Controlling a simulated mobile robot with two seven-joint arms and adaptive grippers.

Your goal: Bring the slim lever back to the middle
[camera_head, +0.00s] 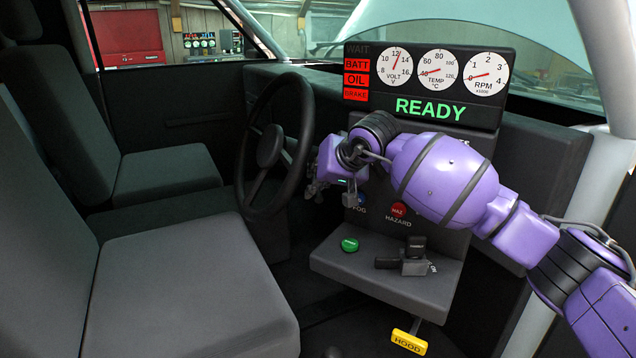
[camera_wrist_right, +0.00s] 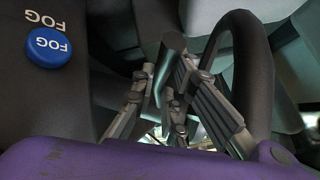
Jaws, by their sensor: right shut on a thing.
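A slim dark lever (camera_wrist_right: 166,62) shows in the right wrist view, running between the finger pads beside the steering wheel rim. My right gripper (camera_head: 322,184) is beside the right side of the steering wheel (camera_head: 272,146) in the head view, its purple arm reaching in from the right. In the right wrist view the right gripper (camera_wrist_right: 172,92) is shut on the slim lever. In the head view the gripper and wrist hide the lever, so its angle is hard to tell. My left gripper is not in view.
A gauge panel (camera_head: 425,85) reading READY stands above my arm. A blue FOG button (camera_wrist_right: 48,47) and red HAZARD button (camera_head: 398,208) are on the dash. A shelf holds a green button (camera_head: 349,244) and black handle (camera_head: 408,258). A yellow HOOD handle (camera_head: 408,341) hangs below.

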